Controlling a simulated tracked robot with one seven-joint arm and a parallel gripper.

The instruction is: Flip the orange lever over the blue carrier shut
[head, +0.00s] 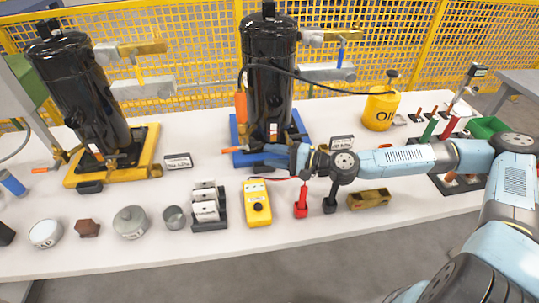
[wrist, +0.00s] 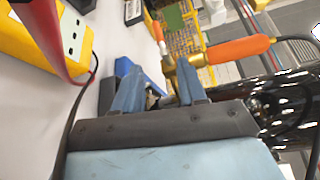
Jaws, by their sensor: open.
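The blue carrier (head: 238,157) sits on the white table under a black compressor (head: 270,85). Its orange lever (head: 241,105) stands upright at the compressor's left side in the head view. In the wrist view an orange handle (wrist: 240,48) with a brass end shows just beyond the fingertips. My gripper (head: 258,148) reaches in from the right, low in front of the compressor. In the wrist view its two blue fingers (wrist: 158,82) are apart, with nothing clearly held between them. A bit of the blue carrier (wrist: 123,66) shows behind the left finger. My gripper hides part of the carrier's front.
A yellow meter (head: 257,203) with a red lead stands in front of the carrier. Red (head: 301,203) and black probes are close below my arm. A second compressor (head: 75,90) on a yellow carrier (head: 153,140) is at left. A yellow oil can (head: 380,108) stands right.

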